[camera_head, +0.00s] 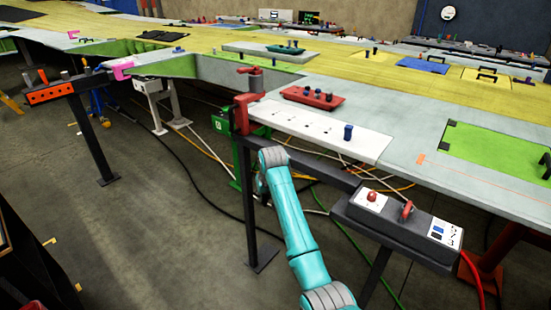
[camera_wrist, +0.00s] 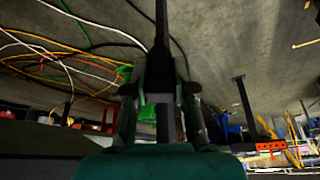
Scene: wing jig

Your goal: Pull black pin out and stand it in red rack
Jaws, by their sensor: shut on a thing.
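In the wrist view my gripper (camera_wrist: 160,105) is shut on a dark piece (camera_wrist: 163,122) between its fingers, which appears to be the black pin. Its ends cannot be made out against a dark upright behind it. In the head view my teal arm reaches up to the front edge of the wing, and the fingers are hidden behind the wrist. The red rack (camera_head: 313,97) lies on the wing behind the white plate, with several dark pieces standing on it.
The white plate (camera_head: 310,130) has a row of holes and a blue pin (camera_head: 348,132) at its right end. A red clamp (camera_head: 242,112) stands at its left end. A dark control box (camera_head: 395,225) is right of my arm. Cables lie on the floor below.

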